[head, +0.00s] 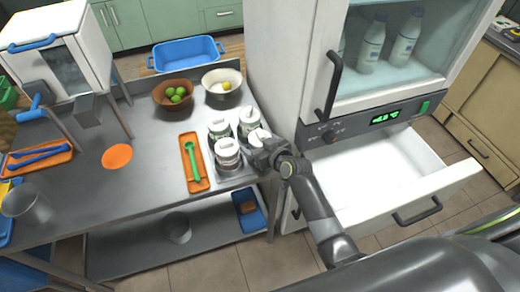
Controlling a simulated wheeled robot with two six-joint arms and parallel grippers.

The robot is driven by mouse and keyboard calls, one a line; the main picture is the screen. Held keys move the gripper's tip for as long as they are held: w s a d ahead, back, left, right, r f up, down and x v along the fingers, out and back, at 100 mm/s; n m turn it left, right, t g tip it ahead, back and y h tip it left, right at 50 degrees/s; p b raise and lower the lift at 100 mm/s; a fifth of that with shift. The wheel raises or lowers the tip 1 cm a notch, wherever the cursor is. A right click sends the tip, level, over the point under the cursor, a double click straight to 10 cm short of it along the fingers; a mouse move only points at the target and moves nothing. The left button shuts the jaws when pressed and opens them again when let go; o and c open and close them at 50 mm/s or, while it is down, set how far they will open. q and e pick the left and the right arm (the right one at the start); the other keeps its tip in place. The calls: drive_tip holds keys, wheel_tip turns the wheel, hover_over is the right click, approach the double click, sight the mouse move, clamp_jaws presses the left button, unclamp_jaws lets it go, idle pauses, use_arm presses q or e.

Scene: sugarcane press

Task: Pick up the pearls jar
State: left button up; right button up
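Several white-lidded jars stand grouped on a small tray (231,173) near the right end of the steel table. They are a back-left jar (219,130), a back-right jar (248,121), a front-left jar (228,153) and a front-right jar (258,136). Their labels are too small to read, so I cannot tell which is the pearls jar. My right gripper (263,152) is low at the front-right jar and partly covers it. Its fingers are too small and dark to show whether they grip the jar. My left gripper is not in view.
An orange tray with a green spoon (193,150) lies left of the jars. A bowl of limes (174,95) and a pale bowl (222,85) stand behind. A white press (62,50) stands left. The fridge's open drawer (400,180) juts out at right.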

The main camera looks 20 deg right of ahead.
drive_tip(key=shift+r, duration=0.1)
drive_tip(key=c, duration=1.1)
